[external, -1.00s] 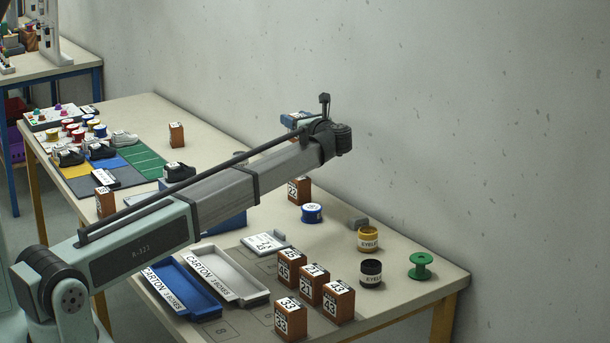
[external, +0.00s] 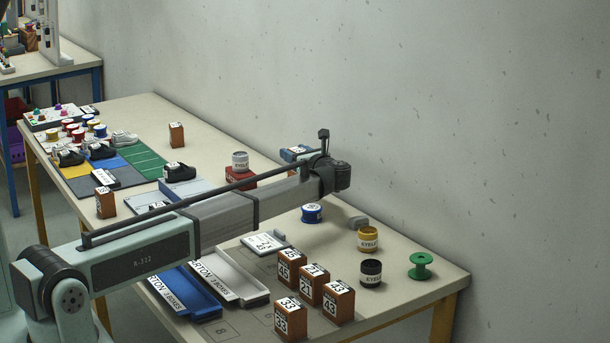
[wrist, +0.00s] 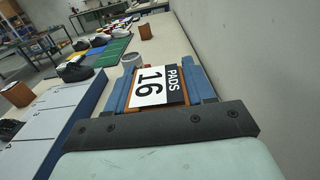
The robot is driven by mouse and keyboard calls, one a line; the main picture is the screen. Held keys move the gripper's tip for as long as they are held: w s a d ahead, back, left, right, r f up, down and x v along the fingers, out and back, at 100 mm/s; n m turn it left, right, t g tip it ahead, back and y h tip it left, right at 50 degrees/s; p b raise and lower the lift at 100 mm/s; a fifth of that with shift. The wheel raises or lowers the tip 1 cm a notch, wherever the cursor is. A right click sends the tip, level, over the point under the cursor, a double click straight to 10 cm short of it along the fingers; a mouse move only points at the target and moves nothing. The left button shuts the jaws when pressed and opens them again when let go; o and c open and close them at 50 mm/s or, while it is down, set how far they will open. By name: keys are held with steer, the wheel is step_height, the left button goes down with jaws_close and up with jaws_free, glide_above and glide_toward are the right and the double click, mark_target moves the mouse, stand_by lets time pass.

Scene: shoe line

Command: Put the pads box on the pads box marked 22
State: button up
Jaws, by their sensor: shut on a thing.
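My gripper (wrist: 158,90) has its blue fingers on both sides of a brown pads box marked 16 (wrist: 152,86), whose white label faces up in the wrist view. In the external view my gripper (external: 294,153) shows only as a bit of blue behind my wrist, and the held box is mostly hidden. The pads box marked 22 is hidden behind my arm now. I cannot tell how far the held box is from it.
Several other pads boxes (external: 291,266) stand near the front. A grey-lidded jar (external: 240,160) stands on a red thing (external: 240,180) beyond my arm.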

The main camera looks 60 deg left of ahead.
steer(key=shift+f, duration=0.1)
steer(key=o, duration=1.1)
steer(key=shift+d, duration=0.3)
steer(key=d, duration=1.1)
steer(key=shift+d, duration=0.25)
